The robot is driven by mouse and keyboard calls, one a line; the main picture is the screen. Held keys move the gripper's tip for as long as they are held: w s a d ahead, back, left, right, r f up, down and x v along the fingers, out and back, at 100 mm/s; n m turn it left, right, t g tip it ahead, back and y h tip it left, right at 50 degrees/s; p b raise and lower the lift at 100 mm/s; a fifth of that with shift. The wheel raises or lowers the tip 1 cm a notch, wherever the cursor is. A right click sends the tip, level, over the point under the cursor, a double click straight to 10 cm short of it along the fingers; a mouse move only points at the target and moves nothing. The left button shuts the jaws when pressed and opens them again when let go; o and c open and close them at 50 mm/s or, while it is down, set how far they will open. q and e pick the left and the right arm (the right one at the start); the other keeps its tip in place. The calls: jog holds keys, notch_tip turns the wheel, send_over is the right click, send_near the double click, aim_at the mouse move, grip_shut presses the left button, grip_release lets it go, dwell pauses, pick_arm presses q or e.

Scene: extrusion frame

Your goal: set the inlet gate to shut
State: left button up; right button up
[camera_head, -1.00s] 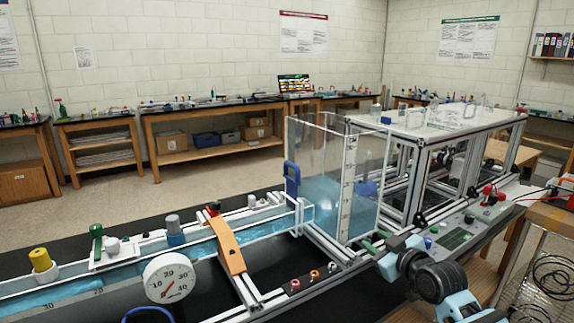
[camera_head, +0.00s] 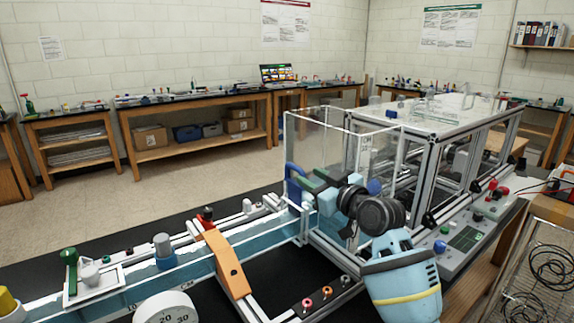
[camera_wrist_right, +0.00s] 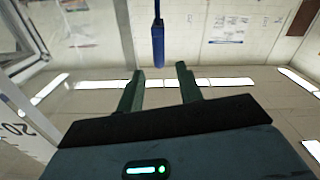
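The inlet gate's blue handle (camera_head: 291,172) stands upright where the clear water tank (camera_head: 322,130) meets the long flume channel (camera_head: 200,262). The handle also shows in the right wrist view (camera_wrist_right: 158,42), beyond my fingertips and roughly in line with the gap between them. My right gripper (camera_head: 307,178) reaches in from the right, its green fingers close to the handle and partly covering it. In the right wrist view the fingers (camera_wrist_right: 159,80) are apart with nothing between them. The gate plate's height is hard to tell. My left gripper is out of view.
An orange bracket (camera_head: 228,263) crosses the channel, and a dial gauge (camera_head: 166,308) sits at the front. A control panel (camera_head: 470,238) lies to the right. The framed bench (camera_head: 455,140) stands behind my arm. The floor at the back left is clear.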

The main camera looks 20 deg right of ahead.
aim_at(299, 170)
jog(key=shift+x, duration=3.75)
jog(key=shift+d, duration=0.1)
grip_shut()
